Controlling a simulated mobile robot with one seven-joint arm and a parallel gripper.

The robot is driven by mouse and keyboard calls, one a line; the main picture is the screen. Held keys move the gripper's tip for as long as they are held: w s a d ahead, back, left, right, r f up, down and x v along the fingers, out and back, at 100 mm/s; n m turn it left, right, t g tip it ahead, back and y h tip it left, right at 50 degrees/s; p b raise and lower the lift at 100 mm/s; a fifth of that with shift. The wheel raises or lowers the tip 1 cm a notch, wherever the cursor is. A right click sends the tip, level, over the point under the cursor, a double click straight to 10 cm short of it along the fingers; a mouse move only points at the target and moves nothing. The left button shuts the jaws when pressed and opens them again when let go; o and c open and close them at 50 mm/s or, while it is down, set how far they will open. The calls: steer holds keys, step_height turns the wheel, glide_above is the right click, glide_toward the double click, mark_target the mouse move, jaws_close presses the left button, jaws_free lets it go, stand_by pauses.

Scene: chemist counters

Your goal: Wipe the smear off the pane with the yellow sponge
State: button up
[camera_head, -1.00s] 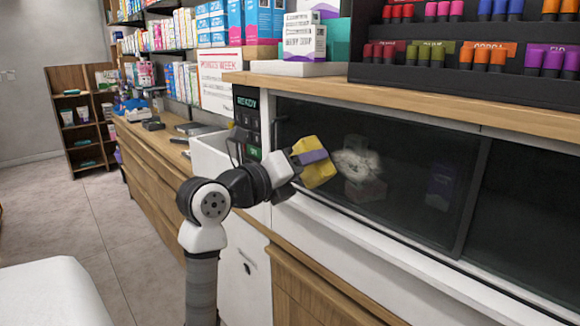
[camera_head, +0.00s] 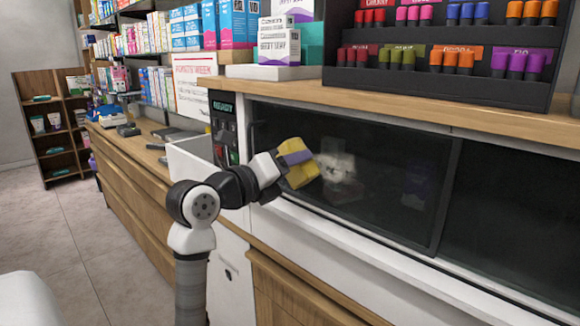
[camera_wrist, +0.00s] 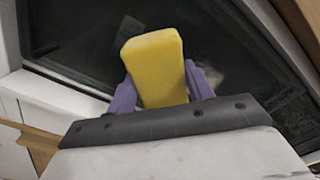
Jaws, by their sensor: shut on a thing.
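My gripper (camera_head: 296,158) is shut on the yellow sponge (camera_head: 303,174), just in front of the dark pane (camera_head: 385,160) at the pane's left part. In the wrist view the sponge (camera_wrist: 157,66) stands upright between two purple fingers (camera_wrist: 160,88). The pale smear (camera_head: 337,167) is on the pane just right of the sponge. In the wrist view part of a pale patch (camera_wrist: 212,74) shows beside the right finger, the rest hidden. I cannot tell whether the sponge touches the pane.
A control panel (camera_head: 224,135) reading READY is left of the pane. A wooden counter (camera_head: 400,108) above it holds boxes and a black display rack (camera_head: 440,75) of coloured tubes.

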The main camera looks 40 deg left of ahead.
mark_target(303, 172)
steer(key=shift+w, duration=0.95)
steer(key=shift+d, duration=0.1)
steer(key=shift+s+d, duration=0.15)
steer(key=shift+d, duration=0.8)
steer(key=shift+s+d, duration=0.1)
steer(key=shift+d, duration=0.8)
steer(key=shift+s+d, duration=0.2)
steer(key=shift+d, duration=3.6)
steer(key=shift+w+a+r+p, duration=0.1)
steer(key=shift+a+p, duration=0.15)
steer(key=shift+a, duration=1.1)
steer(key=shift+w+a+f+p, duration=0.15)
steer(key=shift+a+p, duration=0.1)
steer(key=shift+a, duration=1.05)
steer(key=shift+w+a+r+p, duration=0.15)
steer(key=shift+a+p, duration=0.1)
steer(key=shift+a, duration=1.1)
steer(key=shift+a+p, duration=0.5)
steer(key=shift+a, duration=1.2)
steer(key=shift+d, duration=2)
steer(key=shift+s+d, duration=0.2)
steer(key=shift+d, duration=1.65)
steer(key=shift+s+d, duration=0.2)
steer(key=shift+d, duration=1.65)
steer(key=shift+w+a+p, duration=0.15)
steer(key=shift+a+p, duration=0.15)
steer(key=shift+a, duration=1.65)
steer(key=shift+w+a+p, duration=0.15)
steer(key=shift+a+p, duration=0.15)
steer(key=shift+a, duration=1.65)
